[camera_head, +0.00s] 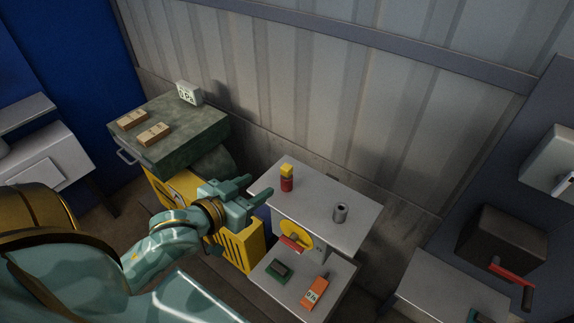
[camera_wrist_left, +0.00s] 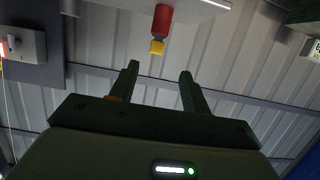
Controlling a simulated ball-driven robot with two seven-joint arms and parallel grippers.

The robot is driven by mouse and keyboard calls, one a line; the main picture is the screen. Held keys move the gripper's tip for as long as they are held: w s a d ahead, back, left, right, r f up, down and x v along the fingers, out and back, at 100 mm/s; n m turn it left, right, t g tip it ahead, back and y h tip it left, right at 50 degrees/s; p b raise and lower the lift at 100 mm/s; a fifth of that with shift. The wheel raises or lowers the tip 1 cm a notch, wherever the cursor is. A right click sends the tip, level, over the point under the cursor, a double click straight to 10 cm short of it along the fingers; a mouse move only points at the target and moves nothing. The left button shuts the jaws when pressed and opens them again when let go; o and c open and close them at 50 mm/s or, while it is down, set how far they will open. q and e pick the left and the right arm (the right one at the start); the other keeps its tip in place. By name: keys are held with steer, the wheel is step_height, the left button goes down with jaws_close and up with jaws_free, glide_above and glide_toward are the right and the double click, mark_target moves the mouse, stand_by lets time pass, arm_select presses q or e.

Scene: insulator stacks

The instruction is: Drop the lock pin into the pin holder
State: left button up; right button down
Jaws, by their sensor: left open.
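The lock pin (camera_head: 287,183), a red cylinder with a yellow top, stands upright near the back left corner of the light grey table. In the left wrist view the lock pin (camera_wrist_left: 162,20) shows upside down, beyond the fingertips and apart from them. A small grey hollow cylinder (camera_head: 340,212), which looks like the pin holder, stands on the same tabletop to the right of the pin. My left gripper (camera_head: 256,193) is open and empty, just left of the table; its two fingers also show apart in the left wrist view (camera_wrist_left: 160,72). My right gripper is not in view.
The grey table (camera_head: 315,205) has a lower shelf (camera_head: 294,291) with an orange meter (camera_head: 314,293) and a dark green device (camera_head: 279,271). A yellow wheel (camera_head: 296,236) is between them. A green cabinet (camera_head: 187,133) stands left. Tabletop between pin and cylinder is clear.

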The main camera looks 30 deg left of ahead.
mark_target(284, 174)
arm_select(q)
steer(key=x, duration=0.6)
steer(key=shift+w+a+f, duration=0.15)
steer(key=shift+w, duration=0.1)
steer(key=x, duration=0.3)
steer(key=d+p+x, duration=0.1)
steer(key=x, duration=0.1)
steer(key=shift+w+f, duration=0.15)
steer(key=shift+f, duration=0.2)
steer(key=shift+a, duration=0.1)
steer(key=c, duration=0.4)
jaws_close()
